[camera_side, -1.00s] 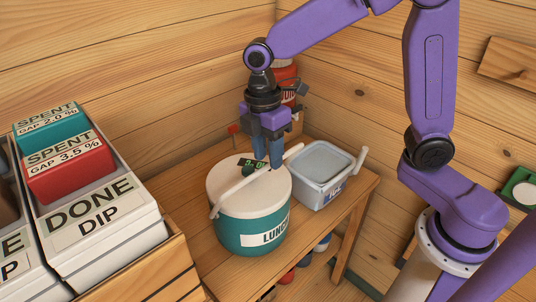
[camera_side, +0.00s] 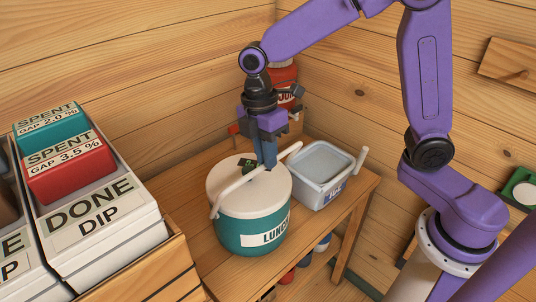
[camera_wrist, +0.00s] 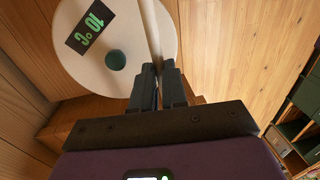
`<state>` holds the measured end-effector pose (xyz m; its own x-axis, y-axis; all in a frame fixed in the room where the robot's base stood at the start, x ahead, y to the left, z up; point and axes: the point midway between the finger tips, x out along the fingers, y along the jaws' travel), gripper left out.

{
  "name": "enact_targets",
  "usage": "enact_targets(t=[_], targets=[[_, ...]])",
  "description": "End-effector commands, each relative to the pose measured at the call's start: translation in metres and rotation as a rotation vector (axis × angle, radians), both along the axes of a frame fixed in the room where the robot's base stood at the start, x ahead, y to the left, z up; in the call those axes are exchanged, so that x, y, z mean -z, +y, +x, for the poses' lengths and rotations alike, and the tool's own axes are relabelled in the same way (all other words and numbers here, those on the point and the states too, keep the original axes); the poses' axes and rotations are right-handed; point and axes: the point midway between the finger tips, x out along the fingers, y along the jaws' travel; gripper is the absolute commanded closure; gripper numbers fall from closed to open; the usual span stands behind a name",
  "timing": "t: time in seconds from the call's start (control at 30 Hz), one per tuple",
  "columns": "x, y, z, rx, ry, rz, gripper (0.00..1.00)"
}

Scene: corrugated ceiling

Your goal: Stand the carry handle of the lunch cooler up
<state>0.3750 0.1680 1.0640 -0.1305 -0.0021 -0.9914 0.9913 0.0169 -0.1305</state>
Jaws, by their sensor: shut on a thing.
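The lunch cooler (camera_side: 240,238) is a round teal tub with a white lid (camera_side: 228,181) and a "LUNCH" label, standing on a wooden table. Its white carry handle (camera_side: 236,186) runs slantwise over the lid, from the front left rim to the back right. How far it is tilted is hard to tell. My gripper (camera_side: 269,166) points down over the lid, its fingers shut on the handle. In the wrist view the handle (camera_wrist: 151,30) runs up from between the fingertips (camera_wrist: 157,72), beside a dark green knob (camera_wrist: 115,60) and a display (camera_wrist: 90,27) on the lid.
A red container (camera_side: 284,82) stands behind my gripper. Left are a white "DONE DIP" bin (camera_side: 100,225) and teal and red "SPENT" blocks (camera_side: 70,170). Wooden walls close off the back.

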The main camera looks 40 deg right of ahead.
Motion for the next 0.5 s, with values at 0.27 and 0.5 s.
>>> enact_targets(t=[0.27,0.5], targets=[[-0.007,0.001,0.025,0.003,0.143,-0.002,1.00],[-0.010,0.002,0.048,0.001,0.288,-0.004,1.00]])
